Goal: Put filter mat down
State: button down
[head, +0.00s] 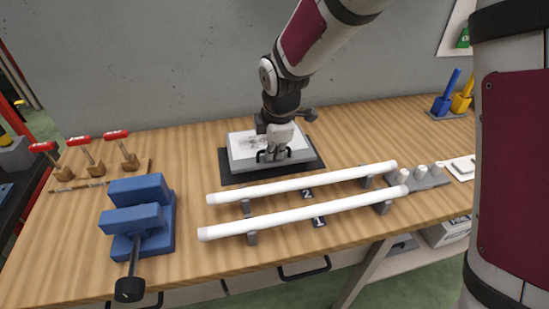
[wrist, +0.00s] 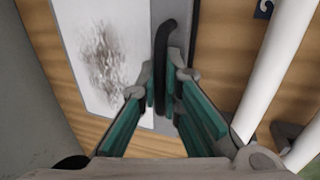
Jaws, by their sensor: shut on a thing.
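The filter mat (head: 241,146) is a flat white panel with a grey dirty patch, at the back middle of the workbench in the head view. It lies over a dark rectangular base (head: 312,166), whose front and right edges show. I cannot tell whether the mat touches the base or is slightly above it. In the wrist view the filter mat (wrist: 90,80) fills the left, with a black bar handle (wrist: 164,45) along its right side. My gripper (head: 273,154) is shut on this handle; its green-padded fingers (wrist: 164,90) sit on both sides of it.
Two white tubes (head: 300,184) lie on grey supports in front of the mat, marked 1 and 2. A blue vise (head: 140,215) stands at front left, with red-topped tools (head: 84,142) behind it. Bare wood (head: 190,150) lies left of the base.

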jog(key=shift+f, duration=1.45)
jog(key=c, duration=1.8)
grip_release()
jog(key=shift+o, duration=0.2)
jog(key=p+v, duration=0.1)
jog(key=v, duration=1.1)
